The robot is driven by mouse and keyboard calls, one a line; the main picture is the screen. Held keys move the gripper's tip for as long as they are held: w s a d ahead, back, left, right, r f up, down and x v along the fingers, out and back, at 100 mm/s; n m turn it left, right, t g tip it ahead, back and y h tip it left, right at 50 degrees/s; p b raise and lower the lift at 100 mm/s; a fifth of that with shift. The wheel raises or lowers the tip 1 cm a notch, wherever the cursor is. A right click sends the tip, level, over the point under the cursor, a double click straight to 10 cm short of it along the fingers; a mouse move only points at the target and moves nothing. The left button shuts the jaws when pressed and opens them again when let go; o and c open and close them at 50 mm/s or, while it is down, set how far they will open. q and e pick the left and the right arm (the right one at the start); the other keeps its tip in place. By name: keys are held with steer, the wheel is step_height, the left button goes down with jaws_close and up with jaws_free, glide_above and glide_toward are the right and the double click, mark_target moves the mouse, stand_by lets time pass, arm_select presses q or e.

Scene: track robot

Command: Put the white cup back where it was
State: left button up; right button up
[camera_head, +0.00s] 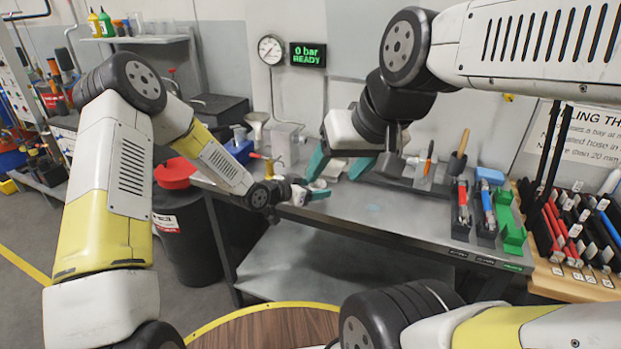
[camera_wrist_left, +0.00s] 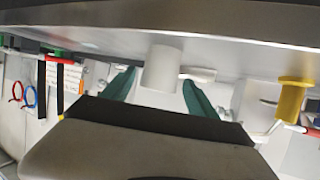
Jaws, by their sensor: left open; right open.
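The white cup (camera_wrist_left: 163,68) shows in the left wrist view as a plain cylinder standing on the grey bench top, which appears at the top of that picture. The teal fingers of my left gripper (camera_wrist_left: 160,92) are spread, one on each side of the cup, with gaps to it. My right gripper (camera_head: 340,166) is open and empty above the bench, just beyond and to the right of the left one.
The grey bench (camera_head: 390,215) has clear room at its middle. A green holder (camera_head: 508,222) and tool trays are at the right. A red-lidded bin (camera_head: 178,175) stands left.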

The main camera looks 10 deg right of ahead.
arm_select(q)
steer(key=s+a+r+n+y, duration=0.2)
steer(key=s+a+r+y, duration=0.2)
steer(key=a+r, duration=0.6)
steer(key=s+a+r+n+y, duration=0.2)
steer(key=s+a+r+y, duration=0.35)
steer(key=a, duration=0.85)
steer(key=s+a+r+n, duration=0.2)
steer(key=s+r, duration=0.1)
steer(key=s, duration=0.4)
steer(key=s+a+r+n, duration=0.2)
steer(key=s+a+r, duration=0.1)
steer(key=s, duration=0.4)
steer(key=s+a+r+n+g, duration=0.1)
steer(key=s+a+r+n, duration=0.1)
steer(key=s+r, duration=0.2)
steer(key=s, duration=0.3)
steer(key=shift+s+a+r+n, duration=0.15)
steer(key=shift+s+r+n, duration=0.15)
steer(key=shift+s+n, duration=0.1)
steer(key=shift+h, duration=0.25)
steer(key=shift+c, duration=0.5)
